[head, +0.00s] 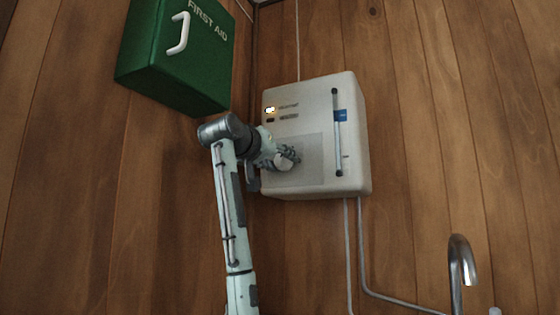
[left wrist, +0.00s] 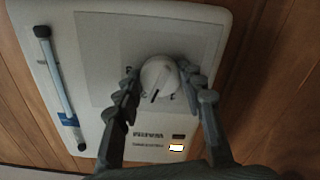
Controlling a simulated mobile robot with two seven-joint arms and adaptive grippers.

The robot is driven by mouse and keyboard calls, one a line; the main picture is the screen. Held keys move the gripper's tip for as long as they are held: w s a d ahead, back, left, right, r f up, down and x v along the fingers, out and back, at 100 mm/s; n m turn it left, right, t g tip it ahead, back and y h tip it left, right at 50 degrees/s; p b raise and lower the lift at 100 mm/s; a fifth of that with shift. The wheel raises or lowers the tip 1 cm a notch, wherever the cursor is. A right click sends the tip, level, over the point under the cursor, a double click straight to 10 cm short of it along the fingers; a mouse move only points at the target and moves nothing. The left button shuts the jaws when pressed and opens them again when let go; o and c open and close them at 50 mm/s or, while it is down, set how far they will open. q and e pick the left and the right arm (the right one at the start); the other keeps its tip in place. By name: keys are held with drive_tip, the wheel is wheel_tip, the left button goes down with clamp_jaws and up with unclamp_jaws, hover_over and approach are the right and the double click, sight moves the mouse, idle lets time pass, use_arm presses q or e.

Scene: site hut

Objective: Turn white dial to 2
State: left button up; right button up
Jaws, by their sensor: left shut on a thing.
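The white dial (left wrist: 159,78) is round with a dark pointer line, on the front of a white wall-mounted heater box (head: 310,98). In the left wrist view the pointer line runs toward the lower part of the dial; the printed numbers around it are too small or covered to read. My left gripper (left wrist: 160,83) has a finger on each side of the dial and is shut on it. In the head view the left gripper (head: 287,157) covers part of the dial (head: 282,162). My right gripper is in neither view.
A green first aid box (head: 175,60) with a white handle hangs to the left, above my left arm. A lit indicator (head: 269,110) and a vertical bar (head: 337,130) are on the heater. Pipes run down below it, and a metal tap (head: 460,262) stands at lower right.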

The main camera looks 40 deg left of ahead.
use_arm(q)
drive_tip(key=shift+f+m, duration=0.1)
drive_tip(key=shift+m, duration=1.1)
drive_tip(key=o, duration=1.2)
drive_tip(key=shift+c, duration=0.2)
drive_tip(key=v, duration=1.2)
